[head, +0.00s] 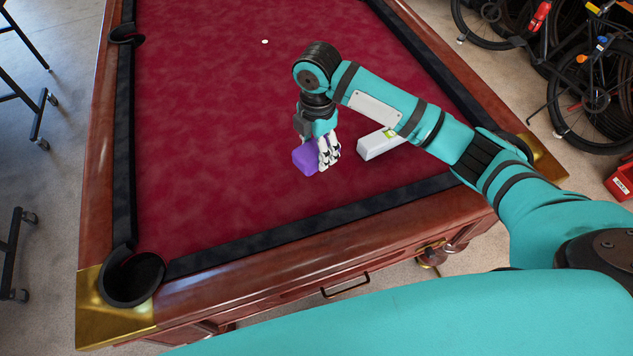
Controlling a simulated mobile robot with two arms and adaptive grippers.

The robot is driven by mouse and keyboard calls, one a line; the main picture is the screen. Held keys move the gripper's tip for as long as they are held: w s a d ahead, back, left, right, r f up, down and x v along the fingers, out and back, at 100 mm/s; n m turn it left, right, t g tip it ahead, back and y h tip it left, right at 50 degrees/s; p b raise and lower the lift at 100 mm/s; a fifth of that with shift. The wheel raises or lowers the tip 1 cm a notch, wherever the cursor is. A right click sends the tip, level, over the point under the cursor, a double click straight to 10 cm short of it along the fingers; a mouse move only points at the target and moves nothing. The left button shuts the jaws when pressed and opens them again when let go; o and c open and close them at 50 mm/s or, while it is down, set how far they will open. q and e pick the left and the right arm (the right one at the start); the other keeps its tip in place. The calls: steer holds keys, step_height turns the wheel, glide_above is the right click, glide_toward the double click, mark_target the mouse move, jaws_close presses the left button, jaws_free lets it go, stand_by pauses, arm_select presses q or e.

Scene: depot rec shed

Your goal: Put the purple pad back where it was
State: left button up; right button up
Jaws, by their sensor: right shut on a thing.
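The purple pad (304,160) is a small block low over the red cloth of the pool table (200,130), near its front edge. I cannot tell whether it touches the cloth. My right gripper (323,155) points down and is shut on the pad's right side, its fingers hiding part of it. My left gripper is not in view.
A white box (372,146) with a green mark lies just right of the gripper, partly behind my arm. A small white spot (265,42) is on the far cloth. Dark rails and a corner pocket (132,279) border the cloth. Bicycles (590,85) stand at right. The cloth's left side is clear.

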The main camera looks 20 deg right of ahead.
mark_target(317, 183)
steer(key=shift+n, duration=0.3)
step_height(317, 183, down, 10)
steer(key=shift+f+p, duration=0.15)
steer(key=shift+p, duration=0.5)
steer(key=shift+f, duration=0.1)
steer(key=shift+f, duration=0.1)
steer(key=o, duration=1)
step_height(317, 183, up, 12)
steer(key=shift+r+b, duration=0.25)
steer(key=shift+b, duration=0.3)
